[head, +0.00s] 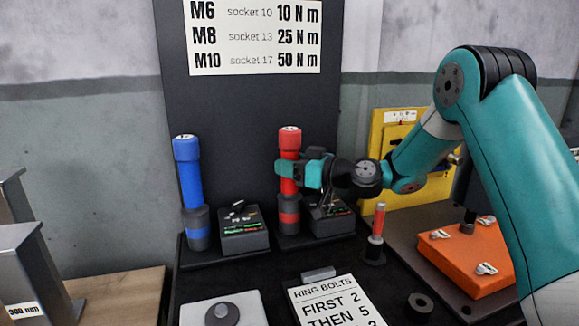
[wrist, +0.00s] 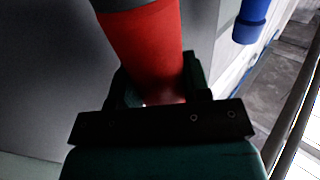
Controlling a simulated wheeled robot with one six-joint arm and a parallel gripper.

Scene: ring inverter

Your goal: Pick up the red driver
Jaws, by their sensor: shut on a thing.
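The red driver (head: 290,143) stands upright in the middle of the head view, with a dark lower end and a red band near its base. My gripper (head: 289,170) comes in from the right and is shut around the upper red part of the driver. In the wrist view the red driver (wrist: 143,45) passes between the two dark fingers of my gripper (wrist: 158,90). The driver's lower end is at its holder on the dark shelf; I cannot tell whether it is clear of it.
A blue driver (head: 189,182) stands to the left, beside a small control box (head: 242,232). A second box (head: 331,219) is just right of the red driver. A small red-handled tool (head: 378,222) and an orange block (head: 463,260) are further right. A dark panel (head: 235,120) rises behind.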

